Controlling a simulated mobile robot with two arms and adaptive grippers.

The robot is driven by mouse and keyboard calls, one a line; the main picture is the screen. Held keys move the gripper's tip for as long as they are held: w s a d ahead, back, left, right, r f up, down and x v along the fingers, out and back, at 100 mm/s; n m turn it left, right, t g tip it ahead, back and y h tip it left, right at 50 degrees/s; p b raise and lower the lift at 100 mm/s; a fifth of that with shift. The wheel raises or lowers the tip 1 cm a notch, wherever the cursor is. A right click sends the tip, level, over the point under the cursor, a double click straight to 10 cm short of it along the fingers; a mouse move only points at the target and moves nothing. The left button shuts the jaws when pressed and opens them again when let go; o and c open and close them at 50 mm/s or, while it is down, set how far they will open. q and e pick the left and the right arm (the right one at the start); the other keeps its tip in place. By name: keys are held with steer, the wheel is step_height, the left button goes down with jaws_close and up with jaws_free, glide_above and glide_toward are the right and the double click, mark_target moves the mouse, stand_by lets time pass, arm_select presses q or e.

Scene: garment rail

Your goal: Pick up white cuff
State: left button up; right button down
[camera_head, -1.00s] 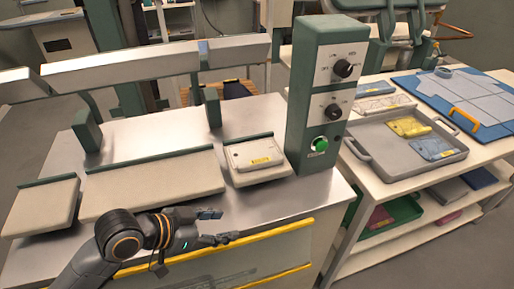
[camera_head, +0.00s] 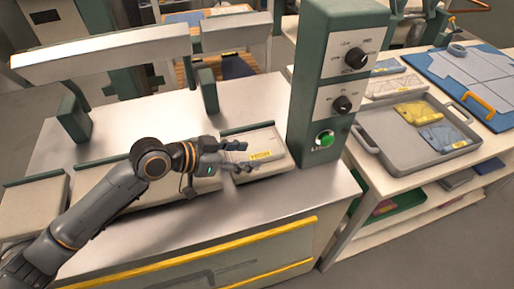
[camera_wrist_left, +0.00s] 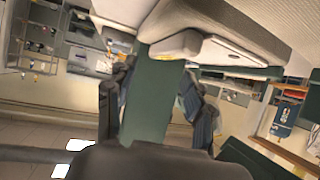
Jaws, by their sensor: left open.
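The white cuff (camera_head: 266,143) is a flat pale piece with a yellow label. It lies on the small pad at the right end of the press, beside the green control box. My left gripper (camera_head: 243,157) is open and empty. In the head view its fingers overlap the cuff's left part, one finger over the label side and one nearer the front edge; I cannot tell whether they touch it. The left wrist view also shows the open gripper (camera_wrist_left: 155,108), with nothing held between the fingers. I cannot clearly make out the cuff there. My right gripper is not in view.
The green control box (camera_head: 339,90) stands close to the right of the cuff. Raised press arms (camera_head: 110,58) are behind. A grey tray (camera_head: 401,157) with yellow and blue pieces stands on the right table, with a blue board (camera_head: 470,68) beyond.

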mark_target(264, 154)
arm_select(q)
steer(key=shift+w+d, duration=0.1)
steer(key=shift+d, duration=0.1)
steer(key=p+x, duration=0.1)
steer(key=x, duration=0.3)
steer(key=shift+w+f+p, duration=0.2)
steer(key=shift+w+p, duration=0.05)
steer(key=shift+p, duration=0.1)
steer(key=shift+w+d+f, duration=0.15)
steer(key=shift+d+f, duration=0.05)
steer(key=shift+c, duration=0.6)
jaws_close()
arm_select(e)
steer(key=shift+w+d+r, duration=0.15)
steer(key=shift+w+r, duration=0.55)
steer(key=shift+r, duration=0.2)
